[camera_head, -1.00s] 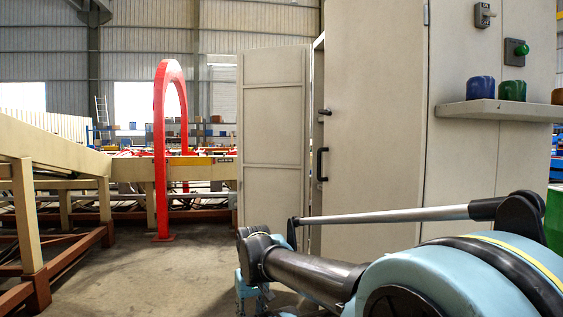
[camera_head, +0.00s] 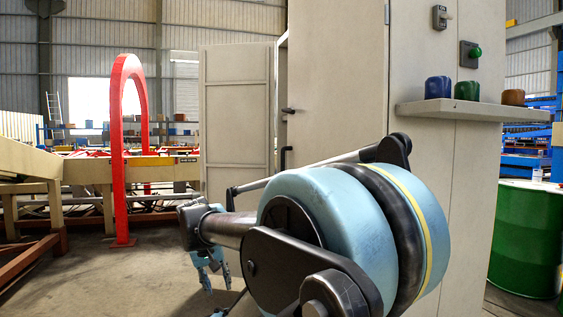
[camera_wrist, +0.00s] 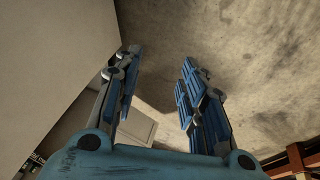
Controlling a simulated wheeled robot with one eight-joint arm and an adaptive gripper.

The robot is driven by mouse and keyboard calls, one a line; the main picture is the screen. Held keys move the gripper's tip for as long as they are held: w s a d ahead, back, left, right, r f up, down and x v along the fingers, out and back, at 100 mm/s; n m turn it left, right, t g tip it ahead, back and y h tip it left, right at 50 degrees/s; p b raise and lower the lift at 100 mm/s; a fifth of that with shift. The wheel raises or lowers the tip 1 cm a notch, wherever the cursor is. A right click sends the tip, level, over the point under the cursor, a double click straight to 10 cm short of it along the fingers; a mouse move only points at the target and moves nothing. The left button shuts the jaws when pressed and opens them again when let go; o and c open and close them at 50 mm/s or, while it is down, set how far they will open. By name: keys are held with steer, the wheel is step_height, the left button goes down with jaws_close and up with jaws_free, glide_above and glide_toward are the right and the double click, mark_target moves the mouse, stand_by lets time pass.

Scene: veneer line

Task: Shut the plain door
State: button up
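A pale, ribbed door panel (camera_head: 237,125) stands swung out at the left of a tall pale cabinet (camera_head: 420,160) in the head view. A narrow gap shows between it and a smooth pale panel (camera_head: 335,80) with a dark knob (camera_head: 288,111) and a black handle (camera_head: 286,157). I cannot tell for sure which panel is the plain door. My gripper (camera_head: 211,278) is low in front of the ribbed panel, left of the cabinet. In the wrist view my gripper (camera_wrist: 160,58) has its fingers apart with nothing between them. A pale flat surface (camera_wrist: 50,60) lies left of the fingers.
A shelf (camera_head: 470,110) with several coloured pots juts from the cabinet's right part. A green drum (camera_head: 525,240) stands at the right. A red arch (camera_head: 118,160) and a conveyor frame (camera_head: 40,190) are at the left. Concrete floor (camera_head: 120,280) is clear between.

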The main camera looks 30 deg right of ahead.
steer(key=w+d+r+m+h, duration=0.7)
steer(key=w+d+r, duration=0.7)
steer(key=w+r, duration=0.2)
steer(key=w+d+r+m+h, duration=0.6)
steer(key=w+d+r+h, duration=0.2)
steer(key=w+d+r, duration=0.75)
steer(key=w+d, duration=0.1)
steer(key=d, duration=0.4)
steer(key=w+d, duration=0.1)
steer(key=d, duration=0.4)
steer(key=w+d, duration=0.1)
steer(key=d, duration=0.4)
steer(key=shift+w+d+r, duration=0.15)
steer(key=shift+w+r, duration=0.15)
steer(key=shift+r, duration=0.05)
jaws_close()
